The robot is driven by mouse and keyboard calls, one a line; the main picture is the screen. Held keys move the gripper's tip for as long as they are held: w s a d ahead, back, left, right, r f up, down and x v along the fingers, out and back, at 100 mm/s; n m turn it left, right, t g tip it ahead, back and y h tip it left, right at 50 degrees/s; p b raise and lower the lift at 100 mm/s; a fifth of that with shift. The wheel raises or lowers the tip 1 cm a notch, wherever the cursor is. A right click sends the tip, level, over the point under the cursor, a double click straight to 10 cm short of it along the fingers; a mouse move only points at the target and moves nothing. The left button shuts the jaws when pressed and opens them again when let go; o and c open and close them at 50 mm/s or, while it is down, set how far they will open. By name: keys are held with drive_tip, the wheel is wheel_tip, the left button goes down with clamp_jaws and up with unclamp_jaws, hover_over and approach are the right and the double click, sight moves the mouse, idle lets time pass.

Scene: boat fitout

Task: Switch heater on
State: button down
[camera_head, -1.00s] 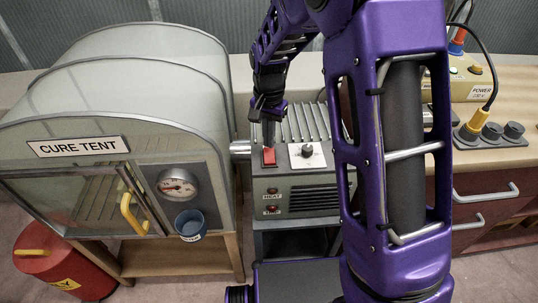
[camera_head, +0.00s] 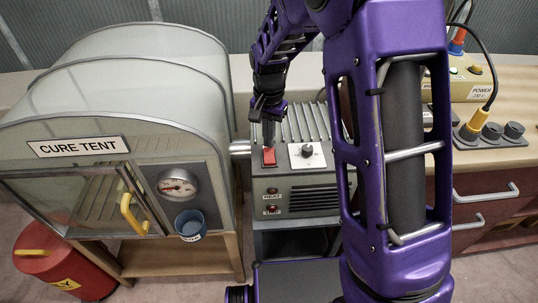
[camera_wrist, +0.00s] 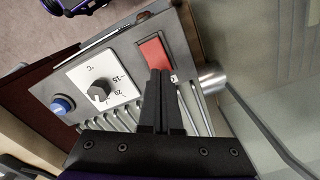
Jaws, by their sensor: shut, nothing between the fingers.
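The heater (camera_head: 300,190) is a grey box with a ribbed top, standing between the cure tent and the bench. Its red rocker switch (camera_head: 268,158) is on the sloped top panel, left of a white plate with a black dial (camera_head: 307,151). My gripper (camera_head: 269,143) points down with its fingers shut and empty, tips at the back edge of the switch. In the wrist view the shut fingers (camera_wrist: 160,75) overlap the near end of the red switch (camera_wrist: 155,57); whether they touch it I cannot tell.
The cure tent (camera_head: 120,110) with a yellow handle, gauge and blue cup is close on the left. A metal duct (camera_head: 240,148) joins tent and heater. A red bin (camera_head: 65,262) stands lower left. A yellow power box (camera_head: 475,85) is right.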

sight(269, 151)
drive_tip(key=shift+f+b, duration=0.6)
drive_tip(key=shift+f, duration=0.45)
idle(0.5)
drive_tip(key=shift+r+p, duration=2.75)
drive_tip(key=shift+r, duration=0.85)
